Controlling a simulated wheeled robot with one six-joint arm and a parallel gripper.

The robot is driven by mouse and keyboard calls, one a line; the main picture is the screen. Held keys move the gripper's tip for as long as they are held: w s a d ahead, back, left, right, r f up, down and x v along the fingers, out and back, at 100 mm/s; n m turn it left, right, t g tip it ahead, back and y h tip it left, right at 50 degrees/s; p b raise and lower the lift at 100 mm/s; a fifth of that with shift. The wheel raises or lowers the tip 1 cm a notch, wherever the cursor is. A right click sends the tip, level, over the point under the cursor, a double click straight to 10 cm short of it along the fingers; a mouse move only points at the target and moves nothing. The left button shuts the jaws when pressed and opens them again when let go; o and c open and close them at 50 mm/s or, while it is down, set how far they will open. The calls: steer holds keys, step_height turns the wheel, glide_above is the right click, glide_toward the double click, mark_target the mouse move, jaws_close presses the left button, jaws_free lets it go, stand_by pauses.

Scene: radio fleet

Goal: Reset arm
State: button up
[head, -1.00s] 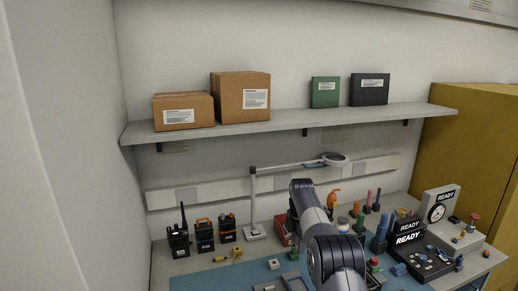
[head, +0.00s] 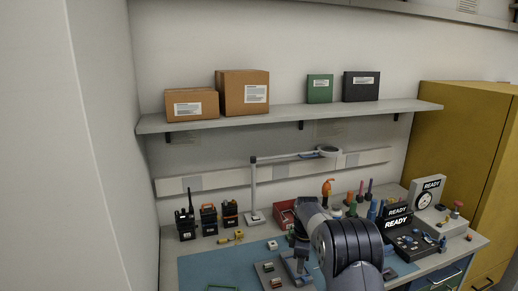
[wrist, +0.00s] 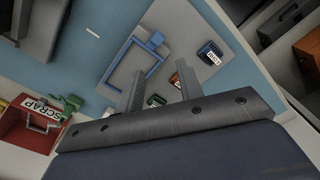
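My arm (head: 345,245) reaches over the bench from the bottom of the head view, bent at a large dark joint. My gripper (wrist: 160,72) shows in the wrist view with its two fingers apart and nothing between them. It points down over a grey fixture plate (wrist: 185,30) with a blue frame (wrist: 128,72) on it. In the head view the fingers are small and partly hidden by my arm.
Several radios (head: 208,220) stand at the back left, beside a lamp (head: 254,190). READY units (head: 397,223) stand at right. A shelf (head: 290,116) with boxes hangs above. The blue mat's (head: 205,268) left part is mostly clear.

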steer(key=shift+s+d+f+m+b, duration=0.15)
steer(key=shift+s+f+m, duration=0.55)
steer(key=shift+s+m, duration=0.75)
steer(key=shift+s+d+f+m+b, duration=0.15)
steer(key=shift+s+f+m, duration=0.7)
steer(key=shift+s, duration=1.05)
steer(key=shift+s+d+f+m+b, duration=0.15)
steer(key=shift+s+f+m, duration=0.4)
steer(key=shift+s+m, duration=0.95)
steer(key=shift+s, duration=0.15)
